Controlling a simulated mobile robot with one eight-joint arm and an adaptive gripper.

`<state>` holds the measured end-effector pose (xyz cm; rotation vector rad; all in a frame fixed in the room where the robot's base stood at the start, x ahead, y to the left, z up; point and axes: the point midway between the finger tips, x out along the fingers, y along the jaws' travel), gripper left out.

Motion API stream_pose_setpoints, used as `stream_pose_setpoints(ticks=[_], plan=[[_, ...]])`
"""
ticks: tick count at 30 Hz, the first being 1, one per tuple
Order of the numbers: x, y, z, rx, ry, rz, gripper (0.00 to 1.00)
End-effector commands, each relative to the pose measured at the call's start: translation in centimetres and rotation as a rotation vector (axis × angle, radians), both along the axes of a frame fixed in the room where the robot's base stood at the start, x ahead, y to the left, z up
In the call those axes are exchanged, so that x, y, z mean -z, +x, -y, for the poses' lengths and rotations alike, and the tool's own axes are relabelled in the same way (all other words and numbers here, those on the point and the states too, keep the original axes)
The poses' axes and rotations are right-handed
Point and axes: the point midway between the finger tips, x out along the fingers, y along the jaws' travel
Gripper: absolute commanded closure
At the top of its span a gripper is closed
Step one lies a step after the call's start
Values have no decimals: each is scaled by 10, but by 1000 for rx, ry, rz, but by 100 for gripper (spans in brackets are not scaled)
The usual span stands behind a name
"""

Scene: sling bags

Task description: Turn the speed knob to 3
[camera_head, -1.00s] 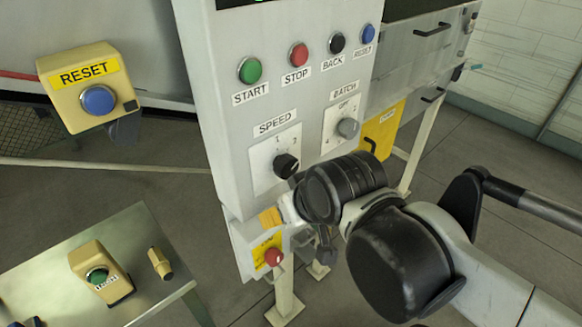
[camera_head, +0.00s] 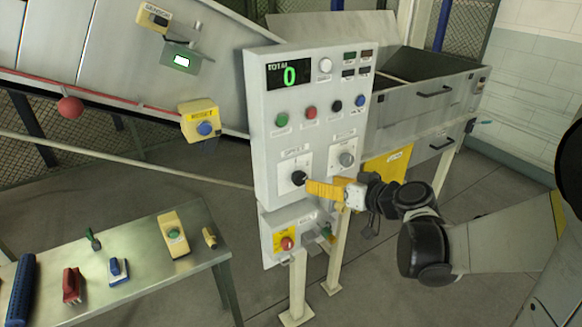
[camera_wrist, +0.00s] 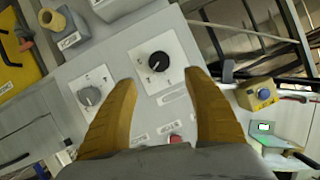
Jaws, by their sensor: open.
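The speed knob (camera_head: 298,178) is black and sits on a white dial plate on the front of the grey control panel (camera_head: 262,125). It also shows in the wrist view (camera_wrist: 158,61), ahead of and between the fingertips. Its pointer setting is too small to read surely. My gripper (camera_head: 311,187) has yellow fingers and reaches in from the right, just beside the knob in the head view. In the wrist view my gripper (camera_wrist: 161,76) is open with nothing between the fingers. I cannot tell whether a finger touches the knob.
The grey batch knob (camera_head: 346,159) is right of the speed knob. Green start (camera_head: 282,119) and red stop (camera_head: 310,113) buttons sit above. A yellow box with a red button (camera_head: 287,243) is below. A table (camera_head: 150,285) with several devices stands at left.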

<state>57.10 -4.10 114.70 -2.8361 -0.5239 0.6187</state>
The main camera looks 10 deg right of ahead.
Motion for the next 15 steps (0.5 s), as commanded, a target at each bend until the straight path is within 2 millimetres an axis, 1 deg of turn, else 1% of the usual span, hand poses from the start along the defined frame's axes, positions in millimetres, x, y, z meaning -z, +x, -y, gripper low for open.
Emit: stream_pose_setpoints(ticks=[1, 9, 15], plan=[[5, 6, -3, -3, 0, 0, 40], [26, 50, -25, -5, 0, -2, 40], [36, 76, -36, -3, 0, -3, 40]])
